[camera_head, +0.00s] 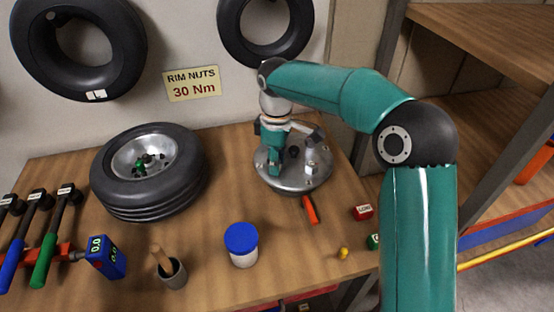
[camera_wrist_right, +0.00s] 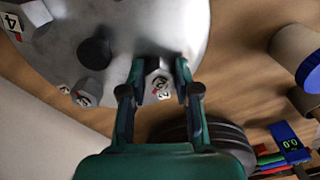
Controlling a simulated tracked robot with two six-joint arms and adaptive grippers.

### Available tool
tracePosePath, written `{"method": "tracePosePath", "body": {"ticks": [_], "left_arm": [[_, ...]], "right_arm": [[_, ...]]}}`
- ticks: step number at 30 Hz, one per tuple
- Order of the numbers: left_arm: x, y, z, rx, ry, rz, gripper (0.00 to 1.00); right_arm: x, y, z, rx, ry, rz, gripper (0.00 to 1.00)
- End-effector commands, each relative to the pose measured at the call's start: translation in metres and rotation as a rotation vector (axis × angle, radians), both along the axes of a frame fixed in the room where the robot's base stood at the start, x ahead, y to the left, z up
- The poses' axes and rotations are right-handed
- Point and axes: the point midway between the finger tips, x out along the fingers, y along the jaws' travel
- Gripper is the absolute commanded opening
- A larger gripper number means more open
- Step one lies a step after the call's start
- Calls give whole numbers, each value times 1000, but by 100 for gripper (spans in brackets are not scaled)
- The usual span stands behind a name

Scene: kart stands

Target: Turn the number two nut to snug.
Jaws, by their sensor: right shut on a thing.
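A round grey metal rim plate (camera_head: 318,180) lies on the wooden bench and fills the top of the right wrist view (camera_wrist_right: 130,25). My right gripper (camera_head: 275,163) reaches down over its left side. In the right wrist view my right gripper (camera_wrist_right: 158,92) is shut on the number two nut (camera_wrist_right: 162,84), one finger on each side. The nut's "2" label and a red mark show between the fingers. A nut labelled 4 (camera_wrist_right: 14,22) and another marked nut (camera_wrist_right: 85,97) stand elsewhere on the plate, around a dark centre knob (camera_wrist_right: 95,53). My left gripper is out of view.
A tyre (camera_head: 150,190) lies left of the plate. A blue-lidded jar (camera_head: 241,246), a brush cup (camera_head: 172,275), a blue 0.0 display (camera_head: 106,257) and labelled wrenches (camera_head: 45,240) stand in front. An orange-handled tool (camera_head: 310,209) lies by the plate. A wall sign (camera_head: 193,84) reads "RIM NUTS 30 Nm".

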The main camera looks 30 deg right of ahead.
Motion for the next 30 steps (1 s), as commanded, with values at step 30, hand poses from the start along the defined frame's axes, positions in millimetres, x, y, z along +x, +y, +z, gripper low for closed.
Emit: {"method": "tracePosePath", "body": {"ticks": [30], "left_arm": [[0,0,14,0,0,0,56]], "right_arm": [[0,3,2,-2,-3,-703,0]]}}
